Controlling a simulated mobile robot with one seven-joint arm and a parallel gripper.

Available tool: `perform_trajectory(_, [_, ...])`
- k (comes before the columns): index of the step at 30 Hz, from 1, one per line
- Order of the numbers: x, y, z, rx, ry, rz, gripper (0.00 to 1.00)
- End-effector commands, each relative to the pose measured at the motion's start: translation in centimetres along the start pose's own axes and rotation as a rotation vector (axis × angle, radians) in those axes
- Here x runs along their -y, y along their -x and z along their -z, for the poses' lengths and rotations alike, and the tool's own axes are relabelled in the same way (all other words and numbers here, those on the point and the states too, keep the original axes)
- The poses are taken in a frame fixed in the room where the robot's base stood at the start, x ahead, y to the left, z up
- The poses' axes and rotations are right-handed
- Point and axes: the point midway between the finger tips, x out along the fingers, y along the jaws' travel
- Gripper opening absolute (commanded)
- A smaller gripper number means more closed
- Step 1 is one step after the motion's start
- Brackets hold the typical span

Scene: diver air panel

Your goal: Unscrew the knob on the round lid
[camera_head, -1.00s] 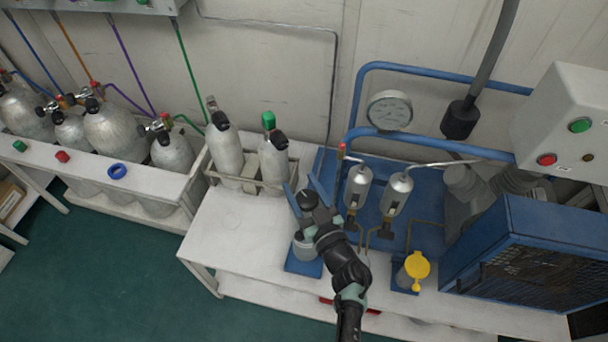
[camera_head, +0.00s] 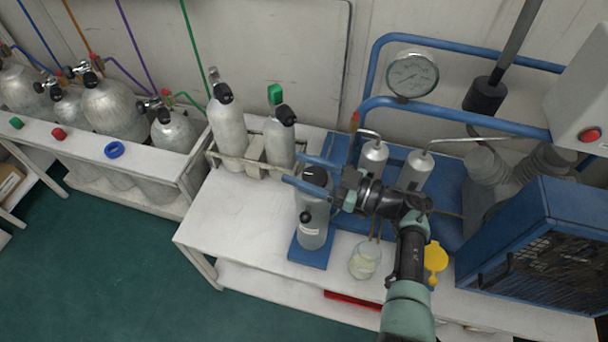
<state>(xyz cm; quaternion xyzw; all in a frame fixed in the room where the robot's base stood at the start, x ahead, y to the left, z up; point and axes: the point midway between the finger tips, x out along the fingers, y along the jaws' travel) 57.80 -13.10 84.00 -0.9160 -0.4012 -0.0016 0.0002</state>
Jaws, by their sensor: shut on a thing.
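A silver upright housing (camera_head: 312,232) stands on a blue base plate (camera_head: 306,257) on the white bench. It has a small black fitting (camera_head: 306,217) on its front. A black knob (camera_head: 314,174) sits at its top. My gripper (camera_head: 309,172) reaches in from the right, with one blue finger on the far side of the knob and one on the near side. It is shut on the knob. The round lid under the knob is mostly hidden by the fingers, and I cannot tell whether the knob has turned.
A glass jar (camera_head: 366,261) stands right of the base plate. Two small silver canisters (camera_head: 373,158) and a gauge (camera_head: 412,75) are behind. A yellow-capped item (camera_head: 436,257) and a blue caged unit (camera_head: 530,250) are right. Racked cylinders (camera_head: 229,130) stand left. The front-left bench (camera_head: 225,225) is clear.

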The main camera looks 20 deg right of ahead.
Motion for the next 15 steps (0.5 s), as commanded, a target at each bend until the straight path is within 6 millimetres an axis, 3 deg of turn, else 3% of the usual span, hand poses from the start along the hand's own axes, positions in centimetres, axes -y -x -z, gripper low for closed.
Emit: perform_trajectory(15, [0.23, -0.1, -0.01, 0.005, 0.0, 0.05, 0.08])
